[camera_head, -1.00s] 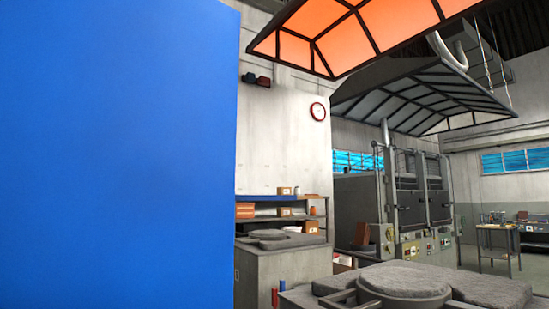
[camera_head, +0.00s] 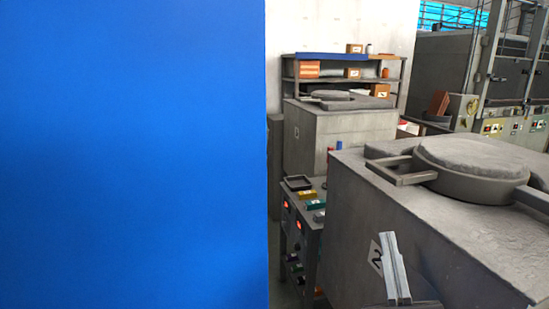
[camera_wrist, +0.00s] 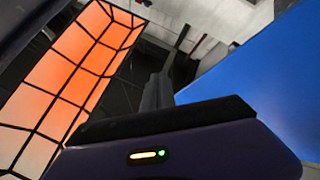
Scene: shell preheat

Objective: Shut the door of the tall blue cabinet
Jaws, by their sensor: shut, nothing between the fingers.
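A large flat blue panel of the tall cabinet (camera_head: 130,150) fills the left half of the head view. I cannot tell whether this is its door or its side; no handle, hinge or opening shows. My gripper (camera_head: 390,245) is at the bottom, right of the blue panel and apart from it in the picture. Its thin grey fingers are together, with nothing between them. In the wrist view, a blue surface (camera_wrist: 265,80) lies on the right, beside the fingers; no contact is visible.
A grey furnace block marked 2 (camera_head: 400,245) with a round lid (camera_head: 475,155) stands right, behind my gripper. A control box with coloured knobs (camera_head: 300,225) stands between it and the blue panel. A shelf with boxes (camera_head: 345,62) is at the back. An orange-lit hood (camera_wrist: 75,60) shows in the wrist view.

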